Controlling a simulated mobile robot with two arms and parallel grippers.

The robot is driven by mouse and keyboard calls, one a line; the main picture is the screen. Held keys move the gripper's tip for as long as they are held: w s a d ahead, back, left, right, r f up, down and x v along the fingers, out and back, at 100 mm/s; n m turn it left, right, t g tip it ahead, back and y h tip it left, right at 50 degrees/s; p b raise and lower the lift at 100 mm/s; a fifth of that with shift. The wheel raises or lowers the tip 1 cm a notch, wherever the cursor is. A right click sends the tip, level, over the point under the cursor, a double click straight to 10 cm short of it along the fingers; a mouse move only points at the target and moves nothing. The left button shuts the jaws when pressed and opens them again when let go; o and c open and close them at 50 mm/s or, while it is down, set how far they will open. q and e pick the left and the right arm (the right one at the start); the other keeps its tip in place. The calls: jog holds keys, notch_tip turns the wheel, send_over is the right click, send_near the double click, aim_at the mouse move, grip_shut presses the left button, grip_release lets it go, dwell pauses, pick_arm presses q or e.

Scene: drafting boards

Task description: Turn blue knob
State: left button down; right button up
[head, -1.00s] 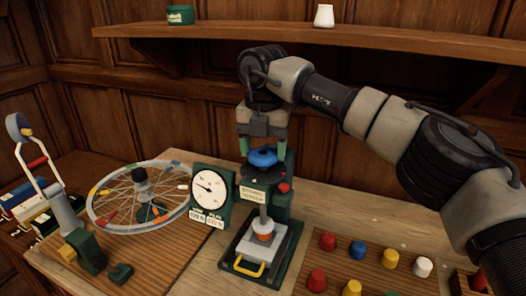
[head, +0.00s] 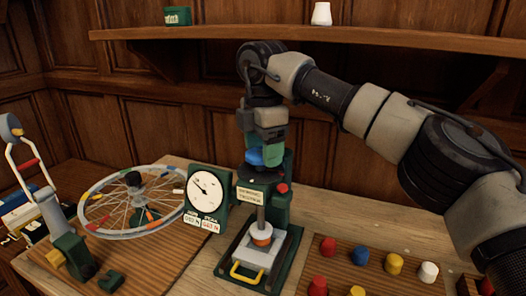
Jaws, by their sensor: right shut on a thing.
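The blue knob (head: 272,156) sits on top of a dark green press stand (head: 276,208) in the middle of the head view. My right gripper (head: 264,152) comes down over it from above, with its green-tipped fingers shut on the knob and hiding part of it. A round white dial gauge (head: 205,191) stands just left of the press, its number readouts below the face too small to read surely. Under the press, an orange and white piece (head: 261,236) sits on a grey plate. My left gripper is not in view.
A wooden board with several coloured pegs (head: 394,264) lies at right. A wall shelf (head: 330,43) runs above my right arm.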

jog(key=shift+r+m, duration=0.15)
jog(key=shift+m, duration=0.45)
jog(key=o, duration=0.9)
jog(key=shift+o, duration=0.2)
notch_tip(320, 180, up, 11)
jog(key=p, duration=0.1)
jog(key=shift+f, duration=0.2)
